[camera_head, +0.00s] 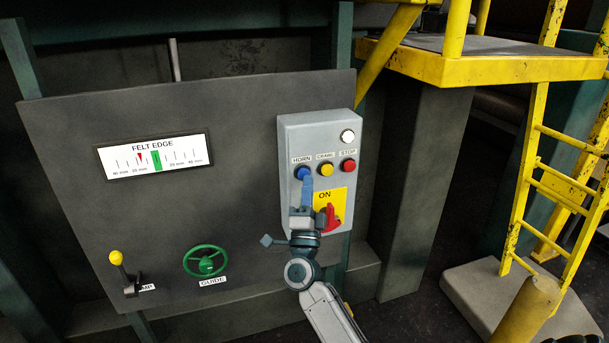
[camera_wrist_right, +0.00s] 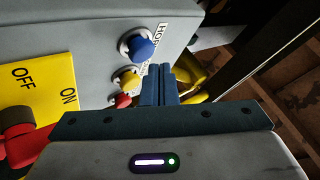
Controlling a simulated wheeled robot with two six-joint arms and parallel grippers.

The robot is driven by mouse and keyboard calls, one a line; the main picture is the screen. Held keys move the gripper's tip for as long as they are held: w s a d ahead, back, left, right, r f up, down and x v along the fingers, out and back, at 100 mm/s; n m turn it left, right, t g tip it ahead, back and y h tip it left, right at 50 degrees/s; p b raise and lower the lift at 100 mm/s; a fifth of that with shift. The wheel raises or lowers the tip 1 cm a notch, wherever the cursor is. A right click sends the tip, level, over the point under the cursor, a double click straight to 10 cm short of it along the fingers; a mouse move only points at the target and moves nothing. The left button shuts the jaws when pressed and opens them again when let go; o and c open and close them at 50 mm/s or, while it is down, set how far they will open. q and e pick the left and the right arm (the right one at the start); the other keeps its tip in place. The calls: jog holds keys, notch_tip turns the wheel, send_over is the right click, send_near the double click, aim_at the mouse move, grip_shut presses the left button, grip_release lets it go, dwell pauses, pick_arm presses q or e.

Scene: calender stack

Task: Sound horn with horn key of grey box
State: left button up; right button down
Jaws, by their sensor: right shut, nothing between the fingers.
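The grey box (camera_head: 291,142) is mounted on the dark panel. Its blue horn key (camera_head: 302,172) is at the left of a row of three, under the label HORN. My right gripper (camera_head: 307,182) is shut and empty, with its blue fingertips just below the horn key and overlapping its lower edge in the head view. In the right wrist view the horn key (camera_wrist_right: 139,46) shows whole, up and left of the shut fingertips (camera_wrist_right: 160,72), with a small gap in the picture. I cannot tell the depth between them. My left gripper is out of view.
A yellow crank key (camera_head: 326,170) and red stop key (camera_head: 348,165) sit right of the horn key. Below are a red rotary switch (camera_head: 332,216) and a yellow plate (camera_head: 341,193). A white lamp (camera_head: 347,136) is above. A green handwheel (camera_head: 205,261) and yellow-knobbed lever (camera_head: 117,258) stand lower left.

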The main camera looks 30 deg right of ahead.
jog(key=s, duration=0.2)
jog(key=s+a+p, duration=0.1)
jog(key=s, duration=0.1)
jog(key=shift+s, duration=0.4)
jog(key=shift+f, duration=0.15)
dwell(0.5)
